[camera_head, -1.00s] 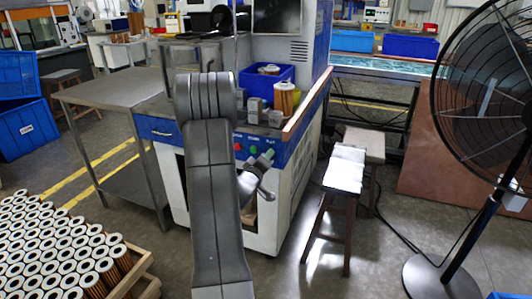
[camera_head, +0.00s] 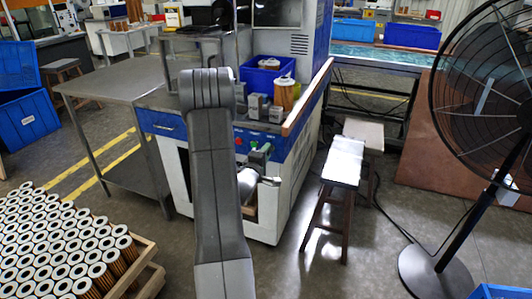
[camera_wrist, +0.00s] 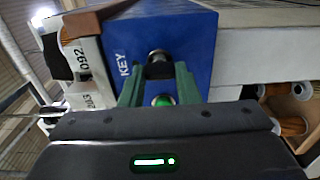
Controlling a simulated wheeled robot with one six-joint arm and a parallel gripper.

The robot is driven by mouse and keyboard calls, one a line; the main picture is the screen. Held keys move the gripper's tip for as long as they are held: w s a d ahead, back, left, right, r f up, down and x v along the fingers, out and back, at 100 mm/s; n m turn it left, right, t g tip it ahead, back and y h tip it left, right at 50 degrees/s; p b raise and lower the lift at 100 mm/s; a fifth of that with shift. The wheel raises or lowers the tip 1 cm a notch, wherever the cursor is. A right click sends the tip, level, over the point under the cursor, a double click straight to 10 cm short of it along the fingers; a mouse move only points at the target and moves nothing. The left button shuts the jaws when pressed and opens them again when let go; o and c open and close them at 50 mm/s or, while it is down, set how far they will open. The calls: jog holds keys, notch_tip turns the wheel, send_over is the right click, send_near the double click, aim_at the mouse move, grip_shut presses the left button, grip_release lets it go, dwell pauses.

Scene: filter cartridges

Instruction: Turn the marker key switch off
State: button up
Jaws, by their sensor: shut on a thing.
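The marker's blue front panel (camera_wrist: 196,35) carries the word KEY beside a dark round key switch (camera_wrist: 158,57) in the wrist view. My gripper (camera_wrist: 160,72) has its two green fingers on either side of the switch's dark key part, shut on it. The fingers hide part of the key, so its exact angle is unclear. A lit green button (camera_wrist: 163,100) shows between the fingers, nearer my wrist. In the head view my gripper (camera_head: 259,153) is at the blue front of the marker machine (camera_head: 289,150), and my arm covers part of the panel.
A steel table (camera_head: 115,80) stands left of the machine. A wooden tray of filter cartridges (camera_head: 150,278) is at the lower left. A stool (camera_head: 342,165) and a large fan (camera_head: 480,90) stand on the right. Some floor between machine and fan is clear.

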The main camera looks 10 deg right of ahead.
dwell(0.4)
jog(key=o, duration=1)
jog(key=v, duration=1.4)
jog(key=shift+w, duration=0.1)
jog(key=x, duration=1.3)
jog(key=shift+w+d, duration=0.3)
